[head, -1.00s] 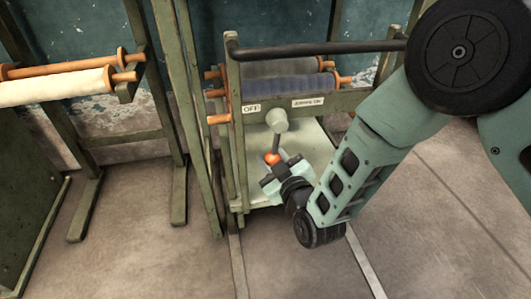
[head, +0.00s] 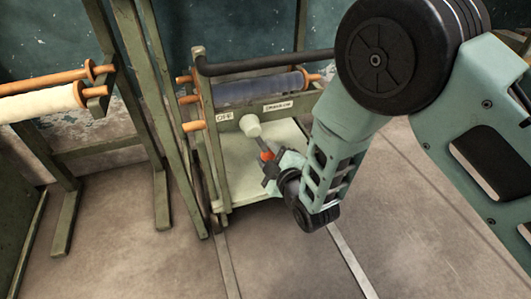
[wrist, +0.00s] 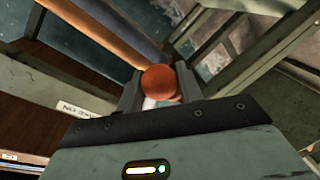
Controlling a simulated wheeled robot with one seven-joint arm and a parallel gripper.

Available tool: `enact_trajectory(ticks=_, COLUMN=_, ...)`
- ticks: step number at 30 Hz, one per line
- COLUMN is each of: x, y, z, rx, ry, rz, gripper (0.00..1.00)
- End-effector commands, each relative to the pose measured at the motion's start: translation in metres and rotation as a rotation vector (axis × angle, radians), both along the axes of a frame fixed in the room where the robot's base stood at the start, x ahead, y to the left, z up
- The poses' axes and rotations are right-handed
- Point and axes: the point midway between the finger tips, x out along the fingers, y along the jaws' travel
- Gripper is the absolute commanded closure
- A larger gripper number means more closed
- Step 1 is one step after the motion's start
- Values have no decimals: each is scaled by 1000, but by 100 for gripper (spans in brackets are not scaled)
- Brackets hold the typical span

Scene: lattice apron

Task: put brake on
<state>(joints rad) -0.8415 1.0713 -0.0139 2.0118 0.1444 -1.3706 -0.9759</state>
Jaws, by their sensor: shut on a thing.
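The brake lever is a short grey rod on a pale round hub (head: 250,125) at the front of the green cart frame. Its orange ball knob (head: 267,155) hangs below and right of the hub, so the lever slants down to the right. My gripper (head: 271,162) is shut on the orange knob. In the wrist view the orange knob (wrist: 159,78) sits between the two fingers. An "OFF" label (head: 225,117) is left of the hub on the crossbar. A second label (head: 277,106) is to the right, too small to read surely.
The cart carries a blue roll (head: 260,90) and a black push bar (head: 265,62). A rack with a cream roll (head: 40,103) stands at the left. Green posts (head: 165,120) rise close to the cart's left side. Concrete floor (head: 420,230) is open at the right.

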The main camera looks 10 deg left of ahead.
Motion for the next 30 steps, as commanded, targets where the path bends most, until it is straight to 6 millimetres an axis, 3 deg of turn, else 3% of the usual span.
enact_trajectory(ticks=10, x=1, y=-3, z=0, rx=-7, ry=-4, rz=-5, gripper=100)
enact_trajectory(ticks=11, x=1, y=-3, z=0, rx=-7, ry=-4, rz=-5, gripper=59)
enact_trajectory(ticks=12, x=1, y=-3, z=0, rx=-7, ry=-4, rz=-4, gripper=48)
enact_trajectory(ticks=13, x=1, y=-3, z=0, rx=-7, ry=-4, rz=-4, gripper=44)
enact_trajectory(ticks=23, x=-2, y=-3, z=1, rx=-5, ry=-3, rz=-2, gripper=44)
enact_trajectory(ticks=30, x=-30, y=-26, z=7, rx=-7, ry=1, rz=0, gripper=44)
